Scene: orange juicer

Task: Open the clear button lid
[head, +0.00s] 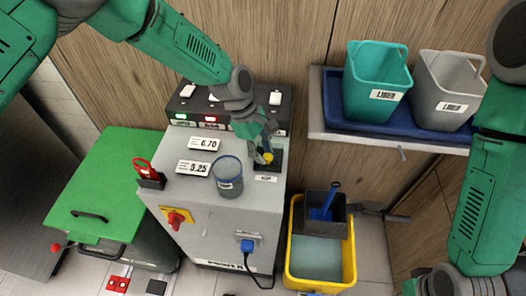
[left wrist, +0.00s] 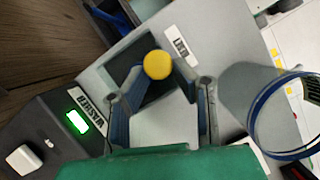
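A round yellow piece (left wrist: 157,64) shows over a black square plate (left wrist: 122,68) on top of the grey machine; it also shows in the head view (head: 267,157). I cannot make out the edges of a clear lid there. My left gripper (left wrist: 160,98) points down at the plate, its two fingers apart with the yellow piece in line with the gap. In the head view the left gripper (head: 261,150) partly hides the plate. I cannot tell whether a finger touches anything. My right gripper (head: 455,282) is partly in view at the bottom right; its fingers are not clear.
A bluish clear cup (head: 228,178) stands on the machine (head: 205,225), left of my left gripper. A panel with white switches (head: 275,98) and lights runs along the back. A red-handled item (head: 148,172) stands at the left edge. Bins (head: 375,80) stand on a right shelf.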

